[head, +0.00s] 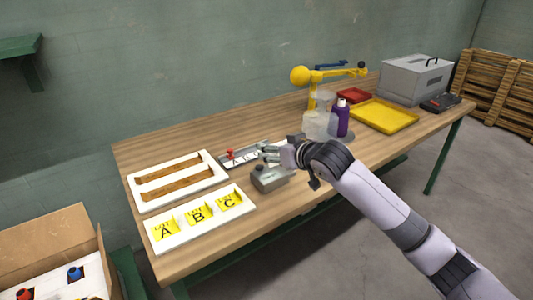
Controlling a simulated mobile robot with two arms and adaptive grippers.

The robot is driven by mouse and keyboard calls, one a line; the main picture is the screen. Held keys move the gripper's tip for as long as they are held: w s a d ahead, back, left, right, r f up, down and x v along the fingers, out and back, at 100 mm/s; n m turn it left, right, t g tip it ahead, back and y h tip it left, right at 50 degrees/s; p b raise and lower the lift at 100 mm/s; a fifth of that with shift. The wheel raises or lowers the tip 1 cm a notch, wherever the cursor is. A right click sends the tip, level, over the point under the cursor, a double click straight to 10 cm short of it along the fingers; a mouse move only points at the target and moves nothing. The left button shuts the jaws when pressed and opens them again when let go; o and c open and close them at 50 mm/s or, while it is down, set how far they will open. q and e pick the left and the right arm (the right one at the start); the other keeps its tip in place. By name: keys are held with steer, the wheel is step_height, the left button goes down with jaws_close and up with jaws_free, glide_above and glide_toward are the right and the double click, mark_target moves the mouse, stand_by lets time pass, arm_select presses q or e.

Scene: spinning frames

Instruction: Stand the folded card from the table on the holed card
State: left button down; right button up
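No folded card or holed card shows clearly enough for me to name it surely. A white panel with two long brown slots (163,181) lies flat on the table's left end. In front of it lies a white panel with yellow A, B and C pieces (228,201). A small grey plate with a red knob and letters (231,160) lies to the right of the slotted panel. My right gripper (266,152) is at this plate's right end, low over the table, pointing left. Whether its fingers hold anything is unclear. My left gripper is out of view.
A grey block with a dark knob (268,179) stands just below my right gripper. Behind my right arm are a clear jar (318,125), a purple bottle (342,118), a yellow tray (384,116) and a yellow lamp (300,76). A cardboard box (45,240) stands at the lower left.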

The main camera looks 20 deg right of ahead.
steer(key=s+r+m+h, duration=0.2)
steer(key=s+r, duration=0.1)
steer(key=s, duration=0.6)
steer(key=s+r+m+h, duration=0.1)
steer(key=s+r, duration=0.1)
steer(key=s, duration=0.7)
steer(key=w+f+n+y, duration=0.1)
steer(key=w, duration=0.4)
steer(key=w+f+n+y, duration=0.1)
steer(key=w, duration=0.5)
steer(key=w+f+n+y, duration=0.1)
steer(key=w+f, duration=0.1)
steer(key=w, duration=0.4)
steer(key=shift+w+a+f, duration=0.1)
steer(key=shift+a, duration=0.1)
steer(key=shift+w+d+f, duration=0.1)
steer(key=shift+w+d, duration=0.15)
steer(key=shift+w, duration=0.25)
